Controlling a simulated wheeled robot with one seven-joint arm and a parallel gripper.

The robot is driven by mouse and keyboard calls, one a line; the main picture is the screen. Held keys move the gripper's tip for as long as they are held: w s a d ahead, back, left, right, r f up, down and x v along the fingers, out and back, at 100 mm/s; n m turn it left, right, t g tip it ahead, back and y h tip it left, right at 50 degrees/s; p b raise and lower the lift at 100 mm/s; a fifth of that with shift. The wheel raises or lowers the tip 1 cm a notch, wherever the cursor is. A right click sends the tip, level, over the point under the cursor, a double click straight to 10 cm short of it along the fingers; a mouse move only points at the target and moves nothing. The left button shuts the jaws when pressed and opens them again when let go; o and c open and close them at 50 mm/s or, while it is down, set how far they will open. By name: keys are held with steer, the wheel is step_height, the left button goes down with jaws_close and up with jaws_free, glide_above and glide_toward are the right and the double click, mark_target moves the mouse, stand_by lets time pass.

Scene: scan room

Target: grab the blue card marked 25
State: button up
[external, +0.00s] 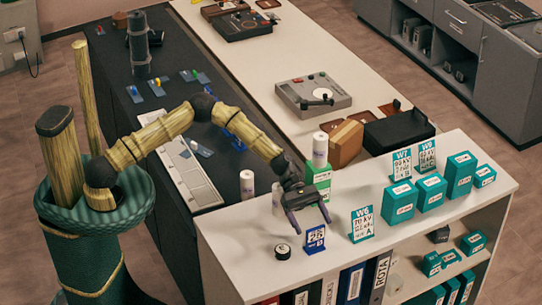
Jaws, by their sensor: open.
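The blue card (314,239) has a white face that seems to read 25. It stands upright near the front left of the white shelf top (420,245). My gripper (310,225) is open and empty, pointing down. Its two dark fingers are spread just above and behind the card in the picture, one towards each side of it. I cannot tell from this single view whether a finger touches the card or how much height lies between them.
A small dark round object (282,251) lies left of the card. A teal W6 card (362,224) stands to its right. Teal boxes (400,203) fill the right side. Shelf top in front is clear.

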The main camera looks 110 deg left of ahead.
mark_target(315, 229)
steer(key=shift+f+p+x, duration=0.1)
steer(key=shift+p+x, duration=0.3)
steer(key=shift+x, duration=1)
steer(key=shift+f+p+x, duration=0.15)
steer(key=shift+p+x, duration=0.2)
steer(key=shift+x, duration=1)
steer(key=shift+a, duration=0.2)
steer(key=shift+s, duration=0.2)
steer(key=shift+w, duration=0.1)
steer(key=c, duration=1.4)
